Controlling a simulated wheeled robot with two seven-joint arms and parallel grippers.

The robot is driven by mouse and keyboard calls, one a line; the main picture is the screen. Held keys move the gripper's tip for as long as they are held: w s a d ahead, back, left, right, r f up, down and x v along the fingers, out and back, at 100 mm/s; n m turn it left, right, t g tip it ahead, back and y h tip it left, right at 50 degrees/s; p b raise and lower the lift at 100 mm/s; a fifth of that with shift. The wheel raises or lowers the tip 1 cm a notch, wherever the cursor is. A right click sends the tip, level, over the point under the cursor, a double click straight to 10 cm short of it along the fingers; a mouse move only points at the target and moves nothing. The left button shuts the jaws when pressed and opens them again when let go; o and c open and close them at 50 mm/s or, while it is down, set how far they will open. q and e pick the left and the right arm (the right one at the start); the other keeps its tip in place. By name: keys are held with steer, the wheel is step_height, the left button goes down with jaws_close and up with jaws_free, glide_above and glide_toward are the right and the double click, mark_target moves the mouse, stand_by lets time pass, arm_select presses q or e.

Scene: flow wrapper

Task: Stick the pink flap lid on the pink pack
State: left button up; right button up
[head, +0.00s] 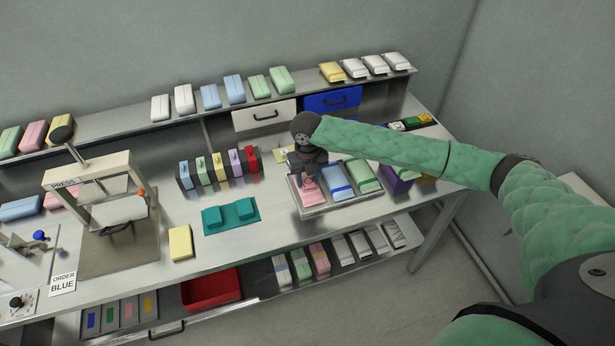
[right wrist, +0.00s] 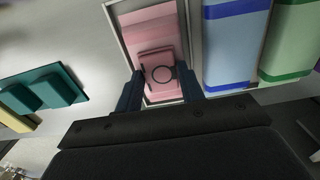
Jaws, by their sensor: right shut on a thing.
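The pink pack (head: 313,200) lies in the left part of a metal tray (head: 326,207), and it also shows in the right wrist view (right wrist: 149,20). My right gripper (head: 306,172) points down over this pack. In the right wrist view its two dark fingers (right wrist: 162,82) are shut on a smaller pink piece, the pink flap lid (right wrist: 158,62), which has a dark ring mark on it. The lid is over the pack; I cannot tell whether they touch. My left gripper is not in view.
A blue-banded pack (head: 338,179) and a green-banded pack (head: 364,175) lie to the right in the same tray. A teal fixture (head: 231,217) and a yellow pack (head: 181,243) are to the left. A row of coloured upright holders (head: 219,168) stands behind.

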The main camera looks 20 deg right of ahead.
steer(key=shift+f, duration=0.1)
stand_by(0.3)
steer(key=o, duration=1)
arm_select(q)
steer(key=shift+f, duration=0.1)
arm_select(e)
steer(key=shift+r, duration=0.45)
step_height(320, 180, up, 6)
steer(key=shift+f+b, duration=0.25)
steer(key=shift+b, duration=1)
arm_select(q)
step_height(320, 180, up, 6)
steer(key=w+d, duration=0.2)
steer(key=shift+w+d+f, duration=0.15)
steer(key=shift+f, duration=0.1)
arm_select(e)
steer(key=shift+r, duration=0.75)
